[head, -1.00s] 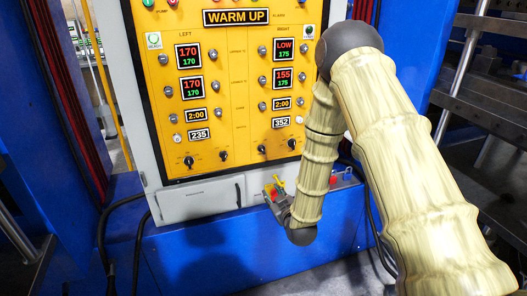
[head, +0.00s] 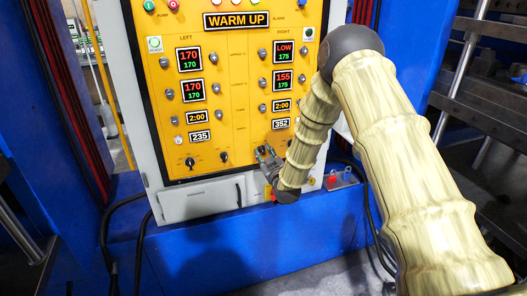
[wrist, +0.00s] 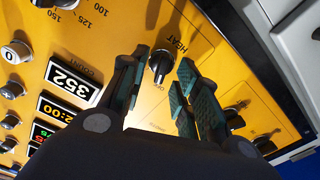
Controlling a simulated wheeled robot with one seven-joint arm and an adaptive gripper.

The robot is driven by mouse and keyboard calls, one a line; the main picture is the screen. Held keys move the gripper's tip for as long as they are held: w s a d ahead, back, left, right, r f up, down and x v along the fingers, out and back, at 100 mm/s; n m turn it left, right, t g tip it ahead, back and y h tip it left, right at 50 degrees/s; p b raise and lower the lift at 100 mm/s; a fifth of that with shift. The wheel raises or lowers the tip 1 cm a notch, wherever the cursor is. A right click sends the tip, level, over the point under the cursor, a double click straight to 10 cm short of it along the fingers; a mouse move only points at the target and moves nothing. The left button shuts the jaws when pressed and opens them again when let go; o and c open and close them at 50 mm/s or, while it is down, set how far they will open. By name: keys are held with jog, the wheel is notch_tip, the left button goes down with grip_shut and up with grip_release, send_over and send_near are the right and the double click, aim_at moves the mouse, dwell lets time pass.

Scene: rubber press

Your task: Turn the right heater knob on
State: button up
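The panel's right heater knob (wrist: 161,64) is black and sits beside a "HEAT" label in the wrist view. Its pale mark lies toward a small label that looks like "OFF". My gripper (wrist: 164,58) is open, one finger on each side of the knob in that view, with visible gaps. I cannot tell how far the fingertips reach around it. In the head view my gripper (head: 266,154) is at the lower right of the yellow panel (head: 237,120) and hides the knob there.
Two other black knobs, at the panel's lower left (head: 189,162) and beside it (head: 224,157), are clear of the gripper. A red button box (head: 338,180) is right of my wrist. A white cabinet door (head: 200,203) with a black handle lies below the panel.

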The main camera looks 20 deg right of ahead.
jog(key=shift+w, duration=0.75)
jog(key=shift+a, duration=0.1)
grip_shut()
jog(key=shift+m+b, duration=0.3)
jog(key=shift+m, duration=0.1)
jog(key=shift+d+m+b, duration=0.15)
jog(key=shift+m+b, duration=1.3)
jog(key=shift+m, duration=0.55)
jog(key=shift+d+m+b, duration=0.15)
jog(key=shift+m+b, duration=1.25)
jog(key=shift+m, duration=0.6)
